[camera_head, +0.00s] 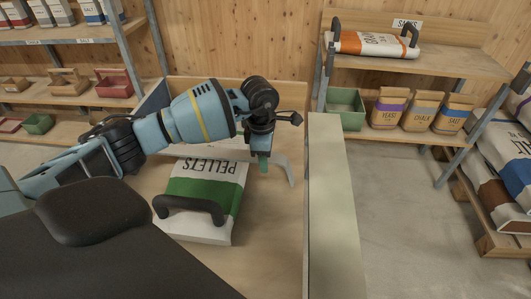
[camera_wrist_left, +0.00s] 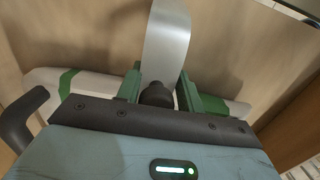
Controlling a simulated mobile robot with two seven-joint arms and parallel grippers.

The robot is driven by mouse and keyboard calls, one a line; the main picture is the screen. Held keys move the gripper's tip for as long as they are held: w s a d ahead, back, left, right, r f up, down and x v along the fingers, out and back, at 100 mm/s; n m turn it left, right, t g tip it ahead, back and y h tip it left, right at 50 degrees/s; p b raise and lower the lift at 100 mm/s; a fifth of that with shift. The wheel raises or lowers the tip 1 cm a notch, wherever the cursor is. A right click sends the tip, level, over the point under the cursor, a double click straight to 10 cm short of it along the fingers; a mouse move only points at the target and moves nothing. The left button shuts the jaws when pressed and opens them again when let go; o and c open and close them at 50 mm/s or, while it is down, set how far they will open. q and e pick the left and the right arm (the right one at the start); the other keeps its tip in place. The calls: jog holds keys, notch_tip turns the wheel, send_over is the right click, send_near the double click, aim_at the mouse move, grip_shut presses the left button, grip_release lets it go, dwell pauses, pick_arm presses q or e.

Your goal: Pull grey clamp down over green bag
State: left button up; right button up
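The green and white bag (camera_head: 205,188), marked PELLETS, lies on a wooden surface with a black handle across its near end. The grey clamp (camera_head: 287,170) is a bent metal strip at the bag's far right, raised above it. In the left wrist view, the clamp's grey strip (camera_wrist_left: 167,40) runs away from a dark knob (camera_wrist_left: 157,94). My left gripper (camera_head: 262,163) is over the bag's far right corner. Its green fingers (camera_wrist_left: 160,92) stand on both sides of the knob, which fills the gap between them. The bag (camera_wrist_left: 70,82) shows behind the fingers. My right gripper is out of view.
A pale panel edge (camera_head: 332,200) rises along the right of the wooden surface. Beyond it are open floor and a shelf with paper bags (camera_head: 420,110) and a green bin (camera_head: 345,108). Another shelf with boxes (camera_head: 68,82) stands at the back left.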

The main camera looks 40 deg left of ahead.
pick_arm(q)
jog(key=shift+o, duration=1)
jog(key=shift+w+r, duration=0.1)
jog(key=shift+w, duration=0.1)
jog(key=shift+r, duration=0.15)
jog(key=shift+s+a+r, duration=0.1)
jog(key=shift+a+r, duration=0.05)
jog(key=shift+r, duration=1.75)
jog(key=shift+s+a+r, duration=0.1)
jog(key=shift+a+r, duration=0.05)
jog(key=shift+r, duration=1.75)
